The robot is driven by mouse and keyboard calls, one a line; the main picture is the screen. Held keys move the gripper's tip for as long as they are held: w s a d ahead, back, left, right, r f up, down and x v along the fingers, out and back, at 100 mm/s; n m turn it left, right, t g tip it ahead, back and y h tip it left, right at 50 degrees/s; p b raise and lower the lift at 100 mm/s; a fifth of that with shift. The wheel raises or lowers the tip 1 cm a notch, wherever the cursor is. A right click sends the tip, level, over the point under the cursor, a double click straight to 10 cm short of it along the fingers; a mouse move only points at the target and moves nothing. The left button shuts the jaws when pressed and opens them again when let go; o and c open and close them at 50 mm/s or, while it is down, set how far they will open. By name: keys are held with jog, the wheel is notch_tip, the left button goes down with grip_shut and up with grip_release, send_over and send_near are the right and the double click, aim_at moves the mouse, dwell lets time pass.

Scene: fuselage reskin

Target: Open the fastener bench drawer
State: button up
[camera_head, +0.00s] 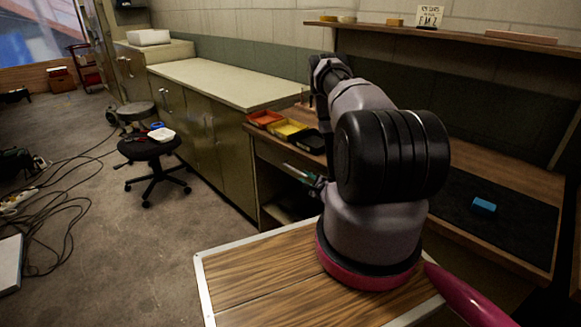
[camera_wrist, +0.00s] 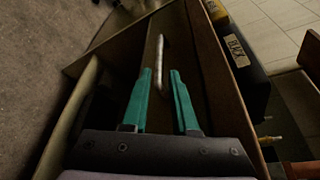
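The fastener bench (camera_head: 262,143) is a wooden bench at centre, partly hidden behind my arm in the head view. In the wrist view its drawer front (camera_wrist: 188,60) is a brown panel with a pale metal bar handle (camera_wrist: 158,48). My gripper (camera_wrist: 160,72) has two teal fingers, spread apart and pointing at the drawer front. The handle's near end lies between the fingertips in the picture; I see no finger closed on it. In the head view my gripper (camera_head: 307,176) is low at the bench front. I cannot tell whether the drawer is slightly out.
Red (camera_head: 264,118), yellow (camera_head: 284,128) and black (camera_head: 309,141) bins stand on the bench top. A blue block (camera_head: 484,206) lies on a dark mat at right. A black stool (camera_head: 150,147) stands by green cabinets (camera_head: 207,125). Cables (camera_head: 62,205) lie on the left floor.

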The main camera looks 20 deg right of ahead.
aim_at(296, 171)
jog(key=x, duration=1.1)
jog(key=shift+d+f, duration=0.1)
jog(key=shift+f, duration=0.05)
grip_shut()
dwell(1.1)
